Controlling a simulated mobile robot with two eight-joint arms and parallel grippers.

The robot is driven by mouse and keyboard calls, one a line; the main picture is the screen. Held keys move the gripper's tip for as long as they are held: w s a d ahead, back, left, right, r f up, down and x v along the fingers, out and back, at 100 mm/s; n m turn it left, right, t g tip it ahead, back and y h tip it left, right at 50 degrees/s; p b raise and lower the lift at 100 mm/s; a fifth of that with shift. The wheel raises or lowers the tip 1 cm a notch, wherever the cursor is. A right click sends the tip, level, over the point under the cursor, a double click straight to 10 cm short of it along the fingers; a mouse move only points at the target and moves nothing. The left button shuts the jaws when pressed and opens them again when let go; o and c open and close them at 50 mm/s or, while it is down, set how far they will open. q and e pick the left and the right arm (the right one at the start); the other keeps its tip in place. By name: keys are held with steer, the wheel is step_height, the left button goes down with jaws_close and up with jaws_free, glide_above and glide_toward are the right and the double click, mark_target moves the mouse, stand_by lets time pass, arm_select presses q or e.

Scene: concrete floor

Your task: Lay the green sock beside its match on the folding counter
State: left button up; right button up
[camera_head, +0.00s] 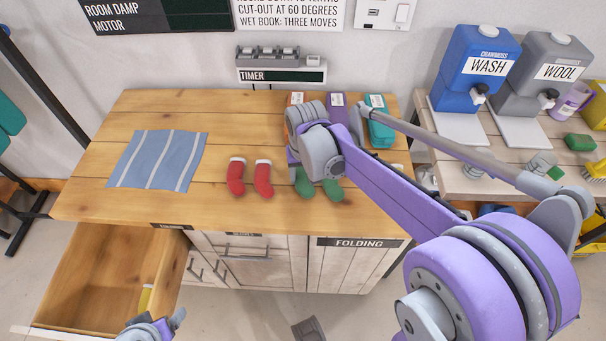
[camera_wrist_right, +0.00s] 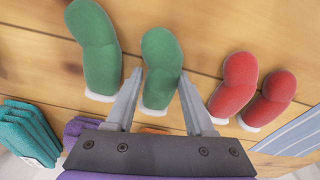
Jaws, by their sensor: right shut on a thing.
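Two green socks with white cuffs lie side by side on the wooden folding counter (camera_head: 215,215). In the wrist view, my right gripper (camera_wrist_right: 160,82) has its fingers on either side of the nearer-to-red green sock (camera_wrist_right: 161,58), shut on it near the cuff. The other green sock (camera_wrist_right: 96,48) lies beside it, apart from the fingers. In the head view my right arm partly covers both green socks, the held one (camera_head: 305,184) and its match (camera_head: 333,190). My left gripper (camera_head: 158,325) shows only partly at the bottom edge, by the open drawer; its opening is unclear.
Two red socks (camera_head: 263,179) lie left of the green pair. A blue striped cloth (camera_head: 157,160) lies at the left of the counter. Folded stacks, including teal cloths (camera_head: 380,125), stand at the back. A wooden drawer (camera_head: 75,275) is open at front left.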

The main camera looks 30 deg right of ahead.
mark_target(305, 181)
steer(key=shift+f, duration=0.1)
steer(key=shift+f, duration=0.15)
steer(key=o, duration=1.3)
steer(key=shift+r, duration=0.2)
steer(key=shift+r, duration=0.35)
step_height(305, 181, up, 11)
steer(key=s+p, duration=0.1)
steer(key=p, duration=0.1)
steer(key=s+a+f+n+t, duration=0.1)
steer(key=s+a+f, duration=0.1)
steer(key=s, duration=0.3)
steer(key=s+a+f+n+t, duration=0.1)
steer(key=s+a+f, duration=0.1)
steer(key=s+f, duration=0.3)
steer(key=s+a+f+n+t, duration=0.1)
steer(key=s+a+f+n, duration=0.1)
steer(key=s+f, duration=0.2)
steer(key=shift+s+a+t, duration=0.15)
steer(key=shift+s+a, duration=0.05)
steer(key=shift+s, duration=0.3)
steer(key=shift+s+a+t, duration=0.15)
steer(key=shift+s+a, duration=0.05)
steer(key=shift+s, duration=0.3)
